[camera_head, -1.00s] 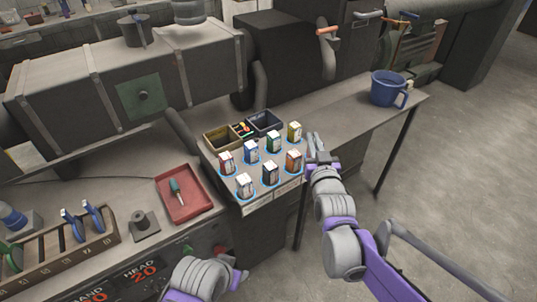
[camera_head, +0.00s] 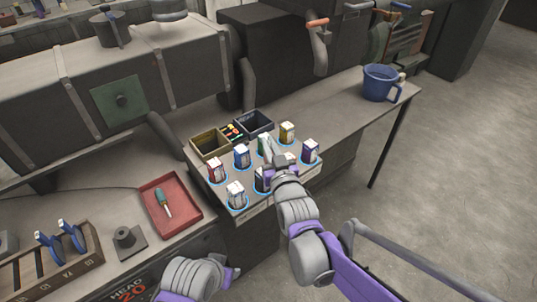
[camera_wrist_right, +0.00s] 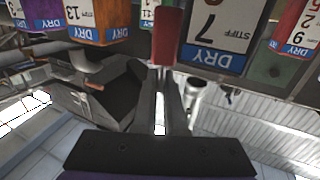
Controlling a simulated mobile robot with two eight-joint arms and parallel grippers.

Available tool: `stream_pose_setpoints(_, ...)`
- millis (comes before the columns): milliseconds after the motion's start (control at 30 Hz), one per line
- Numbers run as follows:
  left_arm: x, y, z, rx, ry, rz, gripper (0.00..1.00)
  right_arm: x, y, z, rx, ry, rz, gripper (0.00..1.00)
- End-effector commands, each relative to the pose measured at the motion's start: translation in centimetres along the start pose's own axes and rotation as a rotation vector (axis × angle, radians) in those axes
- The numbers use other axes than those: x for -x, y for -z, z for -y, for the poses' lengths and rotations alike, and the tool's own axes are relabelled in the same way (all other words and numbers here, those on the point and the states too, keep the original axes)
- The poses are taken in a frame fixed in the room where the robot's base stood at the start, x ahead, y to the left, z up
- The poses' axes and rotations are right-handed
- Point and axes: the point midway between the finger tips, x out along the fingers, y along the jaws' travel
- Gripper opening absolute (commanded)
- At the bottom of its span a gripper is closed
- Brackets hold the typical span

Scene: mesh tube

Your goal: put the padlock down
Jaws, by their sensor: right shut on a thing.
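My right gripper (camera_head: 272,152) reaches over the board of labelled boxes and hides some of them. In the right wrist view its two dark fingers (camera_wrist_right: 166,75) are close together, with a narrow red piece (camera_wrist_right: 168,32) between their tips. I take this piece to be the padlock; its shape is mostly hidden, and I cannot make it out in the head view. A box marked 7 (camera_wrist_right: 213,28) stands right beside the fingers, and a box marked 13 (camera_wrist_right: 97,20) is to their left. My left gripper (camera_head: 235,273) shows only in part at the bottom of the head view.
More boxes stand around the gripper: blue (camera_head: 241,156), red (camera_head: 216,170), yellow (camera_head: 287,132) and purple (camera_head: 310,150). Open bins (camera_head: 209,144) lie behind them. A red tray (camera_head: 149,193) with a screwdriver is to the left. Bench is clear toward the blue mug (camera_head: 381,84).

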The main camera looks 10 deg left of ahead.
Motion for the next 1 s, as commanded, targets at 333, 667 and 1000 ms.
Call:
stream_pose_setpoints(333,-0.5,-0.3,0.0,0.0,0.0,0.002,0.5,0.0,-3.3,0.0,0.0,-0.001,0.0,0.0)
stream_pose_setpoints(667,-0.7,-0.5,0.0,0.0,0.0,0.003,0.5,0.0,-3.6,0.0,0.0,-0.001,0.0,0.14)
stream_pose_setpoints(1000,-0.7,-0.5,0.0,0.0,0.0,0.003,0.5,0.0,-3.5,0.0,0.0,-0.001,0.0,0.39)
